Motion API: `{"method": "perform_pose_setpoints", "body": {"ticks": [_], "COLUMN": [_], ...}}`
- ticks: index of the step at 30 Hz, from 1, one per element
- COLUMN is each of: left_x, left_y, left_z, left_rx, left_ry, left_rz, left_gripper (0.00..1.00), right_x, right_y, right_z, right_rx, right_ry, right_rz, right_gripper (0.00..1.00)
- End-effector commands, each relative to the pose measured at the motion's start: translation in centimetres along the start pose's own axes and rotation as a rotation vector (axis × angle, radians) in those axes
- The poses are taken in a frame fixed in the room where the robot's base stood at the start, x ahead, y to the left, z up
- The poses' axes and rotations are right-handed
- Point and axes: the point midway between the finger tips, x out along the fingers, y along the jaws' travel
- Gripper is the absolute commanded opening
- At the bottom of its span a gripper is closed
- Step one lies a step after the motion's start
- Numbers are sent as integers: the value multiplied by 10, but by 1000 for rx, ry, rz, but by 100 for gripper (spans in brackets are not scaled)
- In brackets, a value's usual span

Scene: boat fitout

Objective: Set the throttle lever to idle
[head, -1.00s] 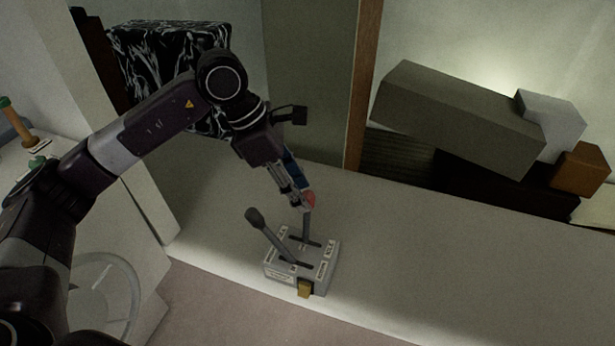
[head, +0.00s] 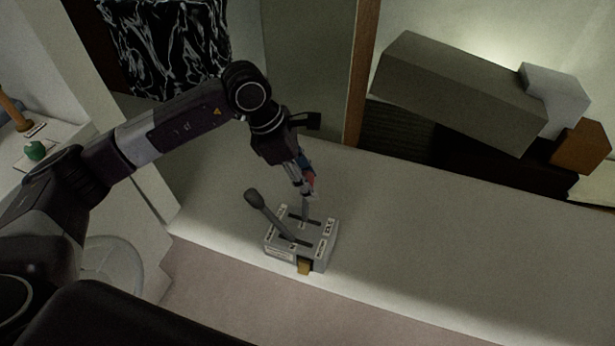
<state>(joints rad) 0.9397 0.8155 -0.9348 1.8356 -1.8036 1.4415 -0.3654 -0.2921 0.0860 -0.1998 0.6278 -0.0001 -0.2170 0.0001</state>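The throttle control box (head: 316,254) is a grey block with white labels and two slots, standing on the pale counter. One lever with a dark round knob (head: 252,197) leans to the left and stands free. My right gripper does not show.
The pale counter (head: 440,240) is clear to the right of the box. A big grey-green box (head: 458,92), a white box (head: 556,92) and an orange block (head: 581,145) are at the back right.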

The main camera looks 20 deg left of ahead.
Motion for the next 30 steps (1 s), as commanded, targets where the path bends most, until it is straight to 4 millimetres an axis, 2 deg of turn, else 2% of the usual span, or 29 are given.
{"method": "perform_pose_setpoints", "body": {"ticks": [3, 13, 22, 26, 28, 30], "left_x": [0, 0, 0, 5, 11, 21], "left_y": [0, 0, 0, -4, -8, -12], "left_z": [0, 0, 1, 10, 18, 25], "left_rx": [0, 0, 2, 15, 25, 27], "left_ry": [0, 0, 2, 41, 82, 106], "left_rz": [0, 0, 2, 13, 30, 44], "left_gripper": [37, 1, 0, 0, 0, 0], "right_x": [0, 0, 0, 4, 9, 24], "right_y": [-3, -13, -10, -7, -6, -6], "right_z": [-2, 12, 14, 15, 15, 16], "right_rx": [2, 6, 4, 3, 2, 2], "right_ry": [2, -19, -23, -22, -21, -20], "right_rz": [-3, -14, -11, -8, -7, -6], "right_gripper": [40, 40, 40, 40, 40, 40]}}
